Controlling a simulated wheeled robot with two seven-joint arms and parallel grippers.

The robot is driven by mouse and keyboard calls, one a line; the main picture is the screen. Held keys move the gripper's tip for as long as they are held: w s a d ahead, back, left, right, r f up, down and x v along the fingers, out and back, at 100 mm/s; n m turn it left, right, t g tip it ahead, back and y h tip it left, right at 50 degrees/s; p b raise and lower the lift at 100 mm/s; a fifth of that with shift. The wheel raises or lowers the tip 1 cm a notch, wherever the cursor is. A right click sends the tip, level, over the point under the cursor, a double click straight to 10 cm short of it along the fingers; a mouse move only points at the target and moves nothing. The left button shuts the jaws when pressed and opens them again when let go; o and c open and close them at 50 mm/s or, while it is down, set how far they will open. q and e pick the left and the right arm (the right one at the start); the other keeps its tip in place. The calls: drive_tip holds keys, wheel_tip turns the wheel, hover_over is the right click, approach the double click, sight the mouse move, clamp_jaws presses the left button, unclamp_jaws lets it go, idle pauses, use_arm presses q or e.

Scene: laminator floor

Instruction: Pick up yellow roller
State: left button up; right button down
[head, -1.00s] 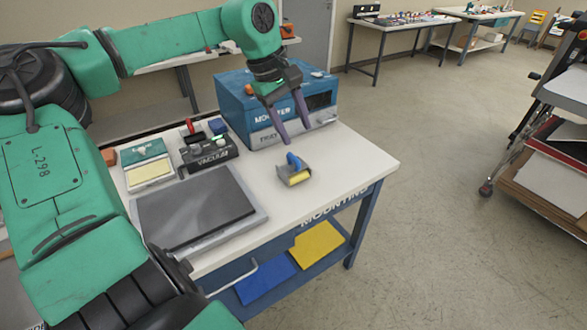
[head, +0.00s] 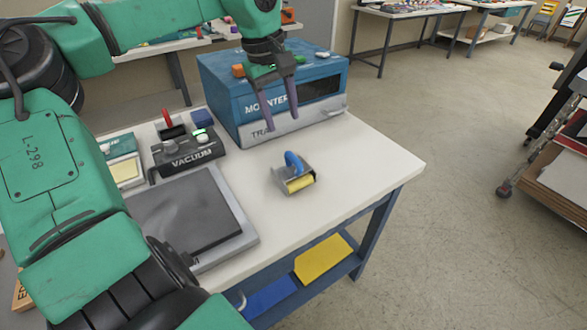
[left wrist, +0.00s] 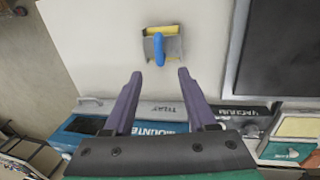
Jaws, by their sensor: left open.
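The yellow roller (head: 299,184) sits on the white table top in front of the blue mounter box. It has a grey metal frame and a blue handle (head: 293,161) that points up. It also shows in the left wrist view (left wrist: 160,43), beyond the fingertips. My left gripper (head: 282,118) is open and empty, with its purple fingers pointing down in front of the mounter box. It is above and behind the roller, apart from it. In the left wrist view the two fingers (left wrist: 159,73) are spread, with the roller ahead between their lines. My right gripper is not in view.
The blue mounter box (head: 222,82) stands behind the roller. A black vacuum unit (head: 188,155) and a dark flat plate (head: 185,215) are to the left. The white table (head: 350,160) is clear right of the roller. A yellow sheet (head: 323,258) lies on the lower shelf.

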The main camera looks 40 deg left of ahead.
sight(294, 158)
use_arm(q)
drive_tip(key=w+f+p, duration=0.1)
drive_tip(key=f, duration=0.3)
drive_tip(key=w+f, duration=0.1)
drive_tip(key=f, duration=0.4)
drive_tip(key=w+d+f+p, duration=0.1)
drive_tip(key=f, duration=0.3)
drive_tip(key=shift+f+p, duration=0.3)
drive_tip(key=shift+f, duration=0.1)
drive_tip(key=shift+s, duration=0.1)
clamp_jaws()
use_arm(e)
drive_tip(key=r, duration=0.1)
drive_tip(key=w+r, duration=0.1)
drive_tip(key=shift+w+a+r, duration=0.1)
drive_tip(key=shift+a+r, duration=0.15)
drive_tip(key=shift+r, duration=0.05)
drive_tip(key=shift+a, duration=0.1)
